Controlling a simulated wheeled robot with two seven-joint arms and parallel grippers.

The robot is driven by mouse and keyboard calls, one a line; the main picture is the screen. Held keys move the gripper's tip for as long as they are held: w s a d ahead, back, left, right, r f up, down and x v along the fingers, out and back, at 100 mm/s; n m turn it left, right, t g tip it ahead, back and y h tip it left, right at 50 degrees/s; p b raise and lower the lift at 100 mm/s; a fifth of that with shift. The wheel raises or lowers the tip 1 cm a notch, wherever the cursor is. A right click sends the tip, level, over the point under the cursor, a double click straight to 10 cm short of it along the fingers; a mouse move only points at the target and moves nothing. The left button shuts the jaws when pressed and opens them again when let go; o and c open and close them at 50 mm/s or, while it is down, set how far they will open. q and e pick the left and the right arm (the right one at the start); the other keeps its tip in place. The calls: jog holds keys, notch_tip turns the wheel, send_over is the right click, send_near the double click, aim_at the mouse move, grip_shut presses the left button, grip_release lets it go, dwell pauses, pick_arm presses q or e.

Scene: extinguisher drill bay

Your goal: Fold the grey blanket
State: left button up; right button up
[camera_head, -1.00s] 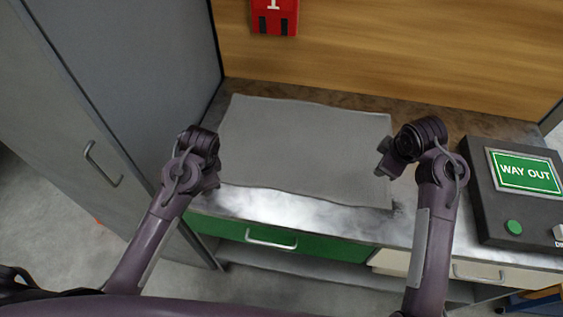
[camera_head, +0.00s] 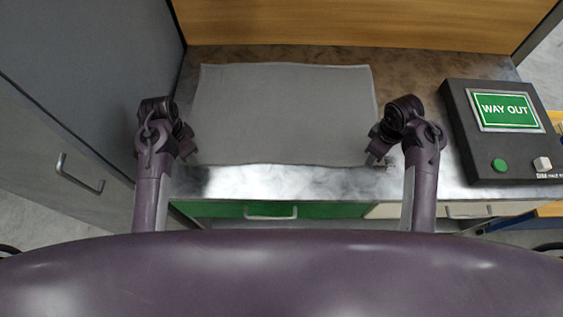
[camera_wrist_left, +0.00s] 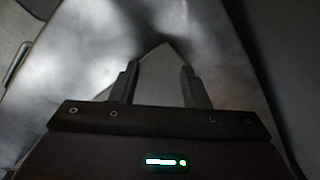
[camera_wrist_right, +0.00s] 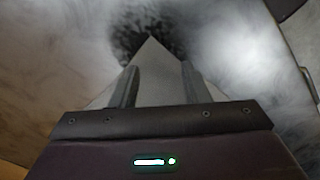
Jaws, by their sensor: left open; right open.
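The grey blanket (camera_head: 283,115) lies spread flat on the worktop, with slightly wavy edges. My left gripper (camera_head: 187,147) is at its near left corner and my right gripper (camera_head: 374,152) is at its near right corner. In the left wrist view a pointed blanket corner (camera_wrist_left: 160,82) shows between the open fingers (camera_wrist_left: 160,68). In the right wrist view the other corner (camera_wrist_right: 152,80) shows between the open fingers (camera_wrist_right: 158,68), its tip reaching past them. Both grippers are open. I cannot tell whether the fingers touch the cloth. The near left corner is partly hidden in the head view.
A dark box with a green WAY OUT sign (camera_head: 506,111) stands on the worktop (camera_head: 420,85) at the right. A grey cabinet (camera_head: 100,80) borders the left, a wooden panel (camera_head: 350,25) the back. A green drawer (camera_head: 300,210) is below the front edge.

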pick_arm(q)
jog(key=shift+s+d, duration=0.15)
pick_arm(e)
jog(key=shift+s+d, duration=0.15)
pick_arm(q)
jog(key=shift+f, duration=0.3)
pick_arm(e)
jog(key=shift+f, duration=0.3)
pick_arm(q)
jog(key=shift+r, duration=0.15)
jog(key=shift+c, duration=0.6)
pick_arm(e)
jog(key=shift+r, duration=0.1)
jog(key=shift+c, duration=0.5)
pick_arm(q)
jog(key=shift+c, duration=1.1)
pick_arm(e)
jog(key=shift+c, duration=1.2)
pick_arm(q)
grip_shut()
pick_arm(e)
grip_shut()
pick_arm(q)
jog(key=shift+r, duration=0.1)
